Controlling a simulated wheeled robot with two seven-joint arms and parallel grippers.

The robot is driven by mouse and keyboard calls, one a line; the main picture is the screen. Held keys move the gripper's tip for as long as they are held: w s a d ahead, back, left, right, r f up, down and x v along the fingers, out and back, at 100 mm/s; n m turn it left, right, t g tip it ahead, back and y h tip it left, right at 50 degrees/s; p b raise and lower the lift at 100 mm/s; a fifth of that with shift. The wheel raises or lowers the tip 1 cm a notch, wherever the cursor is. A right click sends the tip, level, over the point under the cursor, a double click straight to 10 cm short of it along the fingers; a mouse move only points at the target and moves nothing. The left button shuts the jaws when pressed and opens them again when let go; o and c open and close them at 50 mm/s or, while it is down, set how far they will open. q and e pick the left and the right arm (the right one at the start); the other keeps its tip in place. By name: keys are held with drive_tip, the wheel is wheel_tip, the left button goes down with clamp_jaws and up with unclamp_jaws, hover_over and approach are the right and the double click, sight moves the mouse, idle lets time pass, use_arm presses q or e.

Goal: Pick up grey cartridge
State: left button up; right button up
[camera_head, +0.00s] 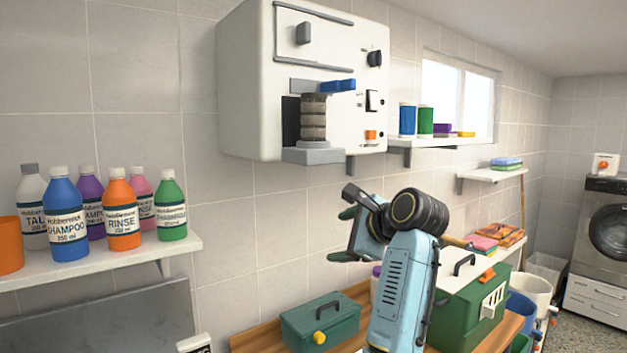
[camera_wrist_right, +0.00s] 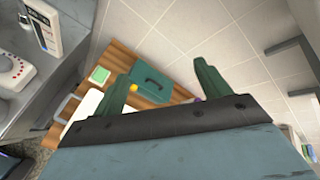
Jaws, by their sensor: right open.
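The grey cartridge (camera_head: 313,118) appears to be the ribbed, dark grey-brown cylinder upright in the recess of a white wall unit (camera_head: 258,80). A grey ledge (camera_head: 312,155) is under it and a blue lever (camera_head: 338,86) is above it. My right gripper (camera_head: 343,235) is below and a little right of the cartridge, apart from it. Its green fingers are open and empty; they also show spread in the right wrist view (camera_wrist_right: 162,75). The cartridge is not visible in the wrist view. My left gripper is not in view.
A shelf (camera_head: 100,275) with several bottles is at left. A small shelf (camera_head: 440,142) with blue and green tubs is right of the wall unit. A green toolbox (camera_head: 318,322) and a larger green box (camera_head: 470,300) stand below. The wall between unit and toolbox is bare.

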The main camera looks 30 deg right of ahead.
wheel_tip(320, 180, up, 11)
drive_tip(key=d+m+t+y, duration=0.2)
drive_tip(key=m, duration=0.2)
drive_tip(key=m+t+y, duration=0.2)
drive_tip(key=m+t, duration=0.1)
drive_tip(key=m, duration=0.1)
approach(324, 120)
drive_tip(key=x, duration=0.2)
drive_tip(key=p+x, duration=0.1)
drive_tip(key=x, duration=0.2)
drive_tip(key=p+x, duration=0.1)
drive_tip(key=x, duration=0.1)
drive_tip(key=shift+w+d+f, duration=0.15)
drive_tip(key=shift+w+f, duration=0.2)
drive_tip(key=shift+w, duration=0.05)
drive_tip(key=p+x, duration=0.1)
drive_tip(key=x, duration=0.2)
drive_tip(key=p+x, duration=0.1)
drive_tip(key=x, duration=0.1)
drive_tip(key=shift+s+a+r+p, duration=0.15)
drive_tip(key=shift+a+r+p, duration=0.15)
drive_tip(key=shift+a+p, duration=0.05)
drive_tip(key=shift+w+f, duration=0.1)
drive_tip(key=shift+w, duration=0.15)
drive_tip(key=shift+c, duration=0.3)
drive_tip(key=c, duration=1)
drive_tip(key=shift+c, duration=0.3)
